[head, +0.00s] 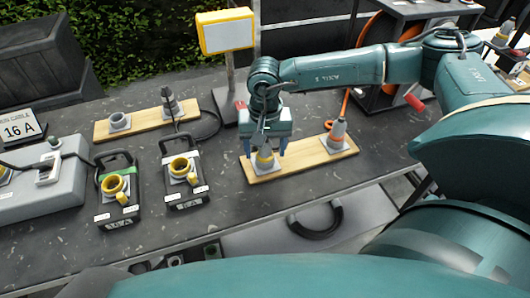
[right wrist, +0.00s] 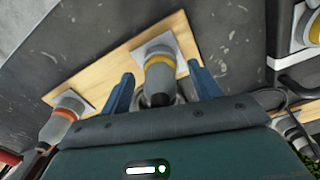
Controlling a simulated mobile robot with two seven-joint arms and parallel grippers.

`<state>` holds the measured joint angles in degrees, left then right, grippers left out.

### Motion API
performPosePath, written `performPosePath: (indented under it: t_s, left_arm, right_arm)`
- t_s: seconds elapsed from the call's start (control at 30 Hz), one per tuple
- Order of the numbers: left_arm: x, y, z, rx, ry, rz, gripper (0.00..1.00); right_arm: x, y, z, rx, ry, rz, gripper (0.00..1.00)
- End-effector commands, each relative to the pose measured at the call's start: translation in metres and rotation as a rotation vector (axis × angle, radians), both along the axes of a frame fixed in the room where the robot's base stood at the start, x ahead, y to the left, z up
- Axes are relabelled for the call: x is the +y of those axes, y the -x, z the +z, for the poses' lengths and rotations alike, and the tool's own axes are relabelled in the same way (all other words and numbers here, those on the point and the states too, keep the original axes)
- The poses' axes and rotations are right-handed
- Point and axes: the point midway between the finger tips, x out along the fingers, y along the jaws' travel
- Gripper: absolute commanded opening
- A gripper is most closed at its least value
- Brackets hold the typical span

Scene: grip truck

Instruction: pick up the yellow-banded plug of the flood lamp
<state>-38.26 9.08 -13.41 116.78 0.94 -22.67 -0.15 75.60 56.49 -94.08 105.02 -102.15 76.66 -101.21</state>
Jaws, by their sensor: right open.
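The yellow-banded plug (head: 264,159) stands on a light wooden board (head: 300,161) on the dark table, near its front edge. In the right wrist view the plug (right wrist: 159,66) is grey with a yellow band and lies between the two blue fingers. My right gripper (head: 265,152) is open and comes down over the plug from above, one finger on each side. I cannot tell whether a finger touches it. The flood lamp (head: 226,32) has a yellow frame and stands on a pole behind. My left gripper is not in view.
An orange-banded plug (head: 338,133) stands on the same board's right end. Another board (head: 144,121) with grey fittings is at the back left.

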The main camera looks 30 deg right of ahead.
Motion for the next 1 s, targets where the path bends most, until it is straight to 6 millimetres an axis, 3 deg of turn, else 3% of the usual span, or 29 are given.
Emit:
performPosePath:
  t_s: [0.17,0.77,1.0]
  left_arm:
    - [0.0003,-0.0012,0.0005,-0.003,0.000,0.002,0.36]
    - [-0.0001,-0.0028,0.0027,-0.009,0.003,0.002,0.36]
    - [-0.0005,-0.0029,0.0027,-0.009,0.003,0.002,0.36]
  right_arm:
    - [0.0000,0.0000,-0.0002,0.000,0.000,0.000,0.62]
    - [-0.0001,0.0000,0.0003,0.000,0.000,-0.001,0.12]
    - [0.0001,-0.0003,0.0015,-0.001,0.000,-0.001,0.11]
